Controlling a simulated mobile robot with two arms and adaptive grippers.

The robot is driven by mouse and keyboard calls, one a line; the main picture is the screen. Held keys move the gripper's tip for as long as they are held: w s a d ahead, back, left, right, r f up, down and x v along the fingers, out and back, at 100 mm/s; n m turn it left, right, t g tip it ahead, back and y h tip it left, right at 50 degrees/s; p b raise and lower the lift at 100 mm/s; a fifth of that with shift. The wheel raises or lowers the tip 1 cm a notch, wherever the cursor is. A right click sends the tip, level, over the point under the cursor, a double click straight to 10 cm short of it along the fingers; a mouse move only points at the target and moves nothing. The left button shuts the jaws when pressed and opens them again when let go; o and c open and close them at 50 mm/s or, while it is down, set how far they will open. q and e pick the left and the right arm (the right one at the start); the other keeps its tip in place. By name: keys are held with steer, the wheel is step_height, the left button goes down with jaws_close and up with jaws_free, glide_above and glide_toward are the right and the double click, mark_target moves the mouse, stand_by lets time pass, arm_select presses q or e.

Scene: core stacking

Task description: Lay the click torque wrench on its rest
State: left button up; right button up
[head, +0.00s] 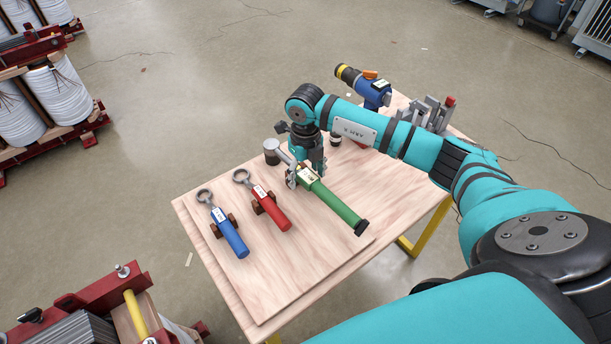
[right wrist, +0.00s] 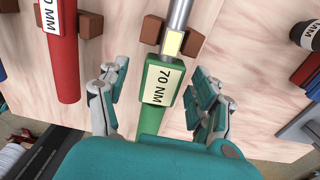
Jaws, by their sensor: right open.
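The green-handled torque wrench (head: 338,205) lies toward the right of the board, its dark end cap toward the front right. In the right wrist view its label (right wrist: 160,88) reads 70 NM, and its silver shaft (right wrist: 180,14) runs between two brown rest blocks (right wrist: 149,32). How far it sits down in them I cannot tell. My right gripper (head: 304,178) is over the wrench. The right wrist view shows its fingers (right wrist: 157,82) open, one on each side of the green handle with gaps between. My left gripper is not in view.
A red wrench (head: 269,208) and a blue wrench (head: 229,230) lie on brown blocks to the left. A grey cylinder (head: 271,151), a blue power tool (head: 371,92) and a grey metal fixture (head: 427,114) stand farther back. The table's front left (head: 270,285) is clear.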

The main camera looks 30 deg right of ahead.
step_height(320, 180, up, 11)
steer(key=shift+f, duration=0.2)
steer(key=shift+s+f, duration=0.1)
stand_by(0.6)
